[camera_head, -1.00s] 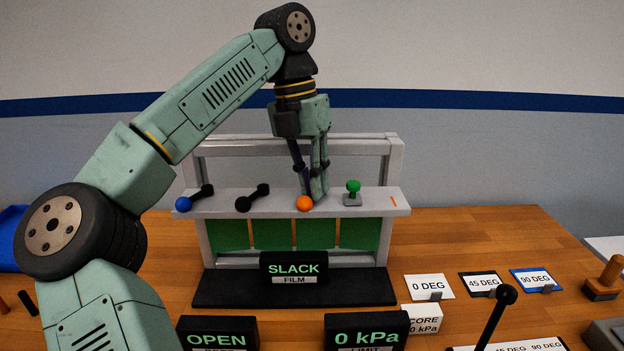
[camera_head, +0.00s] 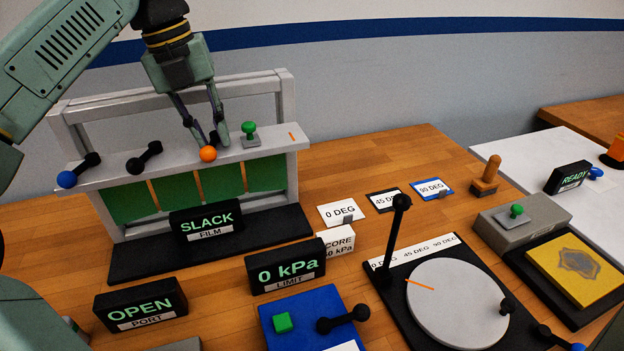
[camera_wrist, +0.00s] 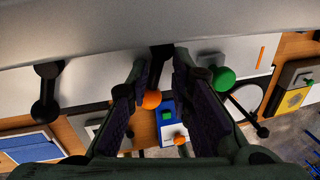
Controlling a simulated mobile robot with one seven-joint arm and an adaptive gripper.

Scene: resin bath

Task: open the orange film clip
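The orange film clip (camera_head: 208,154), a black lever with an orange ball end, sits on the white shelf of the film frame. In the wrist view its orange ball (camera_wrist: 152,99) shows between my fingers, and its black arm runs up toward the shelf. My gripper (camera_head: 211,142) points down at the clip, one finger on each side of its lever. The fingers are apart; whether either touches the clip I cannot tell. The film display (camera_head: 207,221) reads SLACK. Green film panels (camera_head: 221,181) hang under the shelf.
A blue-ended lever (camera_head: 78,171) and a black lever (camera_head: 145,157) are left of the clip. A green knob (camera_head: 249,131) stands close on the right. Angle cards, a turntable (camera_head: 457,300) and an upright black lever (camera_head: 397,240) occupy the bench to the right.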

